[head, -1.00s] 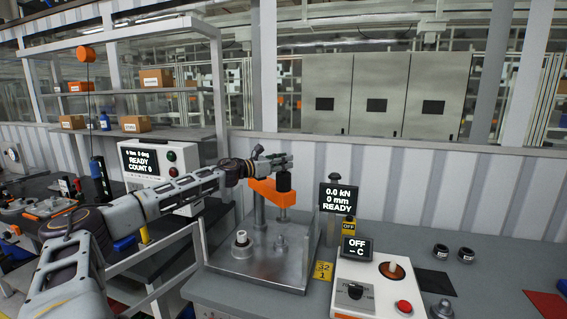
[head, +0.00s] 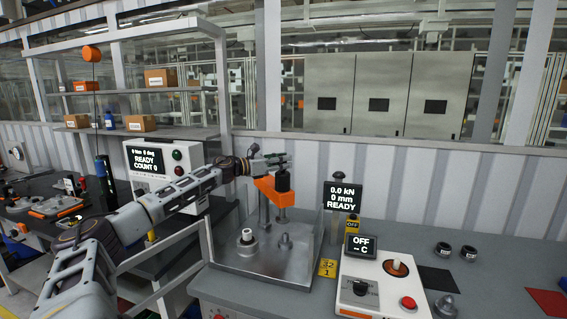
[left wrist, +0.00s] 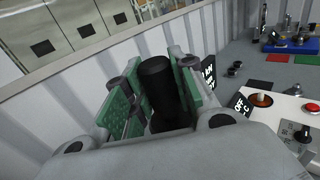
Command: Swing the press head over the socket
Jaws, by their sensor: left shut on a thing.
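The press head is an orange arm (head: 275,193) on a grey column, with a black upright handle (head: 283,181) at its right end and a short spindle below. It stands over the right part of a grey metal base plate (head: 258,263). On the plate are a round fixture with a pale ring (head: 247,237) at front left and a smaller grey post (head: 285,241) under the head. I cannot tell which is the socket. My left gripper (head: 278,163) is shut on the handle; the handle also shows between the green finger pads in the left wrist view (left wrist: 158,85). My right gripper is not in view.
A force display (head: 342,197) stands close to the right of the press. A white control box (head: 385,285) with a red button is in front of it. Two black rings (head: 443,249) lie farther right. A counter box (head: 152,160) stands behind my left arm.

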